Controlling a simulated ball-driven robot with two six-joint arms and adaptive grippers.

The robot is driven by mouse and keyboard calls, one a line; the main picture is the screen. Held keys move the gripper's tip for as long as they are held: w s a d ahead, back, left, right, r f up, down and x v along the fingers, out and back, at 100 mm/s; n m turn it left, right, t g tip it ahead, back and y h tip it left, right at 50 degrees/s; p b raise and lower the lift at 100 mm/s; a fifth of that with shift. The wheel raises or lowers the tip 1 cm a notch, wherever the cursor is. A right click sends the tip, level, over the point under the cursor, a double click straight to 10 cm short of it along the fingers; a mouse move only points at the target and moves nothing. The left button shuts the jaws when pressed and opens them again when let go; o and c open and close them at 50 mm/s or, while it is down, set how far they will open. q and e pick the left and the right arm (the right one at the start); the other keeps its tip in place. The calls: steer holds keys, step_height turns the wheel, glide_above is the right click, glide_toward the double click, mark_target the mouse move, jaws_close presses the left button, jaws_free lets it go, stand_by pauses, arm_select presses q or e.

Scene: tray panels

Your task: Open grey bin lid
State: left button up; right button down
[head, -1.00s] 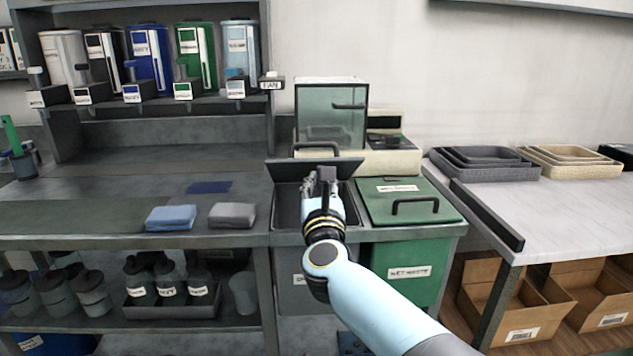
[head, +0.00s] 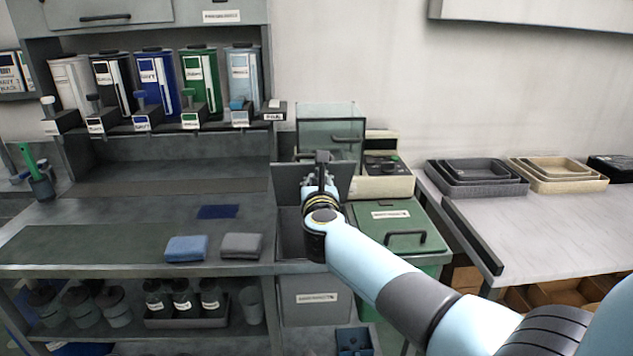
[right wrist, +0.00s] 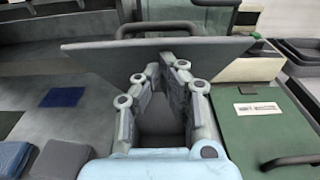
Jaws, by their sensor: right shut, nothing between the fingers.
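My right gripper (head: 321,183) is over the opening in front of the lid, shut and empty. In the right wrist view the gripper (right wrist: 160,74) points at the lid's inner face; I cannot tell whether it touches. My left gripper is out of view.
The green bin (head: 391,222) with its closed lid is just right of the grey one. A glass-fronted box (head: 328,122) and a cream device (head: 380,186) stand behind. Blue (head: 186,248) and grey (head: 241,246) folded cloths lie left on the counter.

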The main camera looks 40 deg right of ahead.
steer(key=shift+w+d+r, duration=0.5)
steer(key=shift+w+r, duration=0.15)
steer(key=shift+w, duration=0.15)
steer(key=shift+w+d+r, duration=0.45)
steer(key=shift+w+r, duration=0.2)
steer(key=shift+w, duration=0.15)
